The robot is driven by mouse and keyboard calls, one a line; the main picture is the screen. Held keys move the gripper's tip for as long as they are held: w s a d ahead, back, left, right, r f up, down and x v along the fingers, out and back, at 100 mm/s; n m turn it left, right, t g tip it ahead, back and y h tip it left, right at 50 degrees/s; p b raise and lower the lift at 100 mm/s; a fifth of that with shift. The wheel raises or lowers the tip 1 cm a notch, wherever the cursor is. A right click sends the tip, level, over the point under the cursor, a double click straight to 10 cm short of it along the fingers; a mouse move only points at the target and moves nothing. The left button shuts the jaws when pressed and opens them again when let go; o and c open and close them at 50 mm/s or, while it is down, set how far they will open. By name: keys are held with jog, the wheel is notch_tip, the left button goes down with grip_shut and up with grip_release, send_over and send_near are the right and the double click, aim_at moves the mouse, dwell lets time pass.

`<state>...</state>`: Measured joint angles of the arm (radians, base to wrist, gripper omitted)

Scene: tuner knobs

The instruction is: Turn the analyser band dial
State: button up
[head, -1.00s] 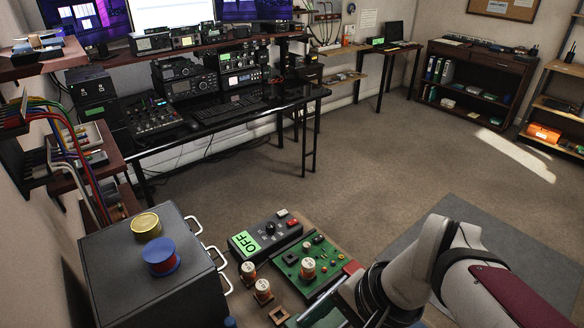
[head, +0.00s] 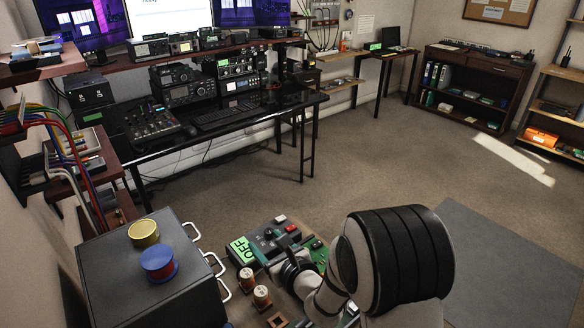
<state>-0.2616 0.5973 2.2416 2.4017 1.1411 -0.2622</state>
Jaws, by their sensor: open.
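The analyser (head: 258,250) is a dark box beside the black cabinet at the lower centre, with a lit green panel (head: 242,249) reading OFF. Its dark round dial (head: 268,232) shows on its top face, near a white-and-red button and a red button. My gripper (head: 280,242) is over the right part of the analyser, close to the dial. It is small and partly hidden by my own wrist; its jaws are open. I cannot tell whether a finger touches the dial. The dial's pointer is too small to read.
The black cabinet (head: 150,285) with pale handles carries a yellow spool (head: 143,233) and a blue-and-red spool (head: 158,263). Copper coils (head: 262,296) stand in front of the analyser. A green circuit board (head: 318,250) lies right of it, mostly behind my arm. The floor beyond is clear.

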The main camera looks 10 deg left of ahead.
aim_at(269, 232)
jog(key=d+f+m+h, duration=0.1)
jog(key=f, duration=0.1)
jog(key=w+d+f+m+h, duration=0.1)
jog(key=f, duration=0.1)
jog(key=w+d+f+m+h, duration=0.1)
jog(key=f, duration=0.1)
jog(key=shift+w+f+t, duration=0.1)
jog(key=shift+t, duration=0.2)
jog(key=x, duration=1.5)
jog(key=shift+a, duration=0.15)
grip_shut()
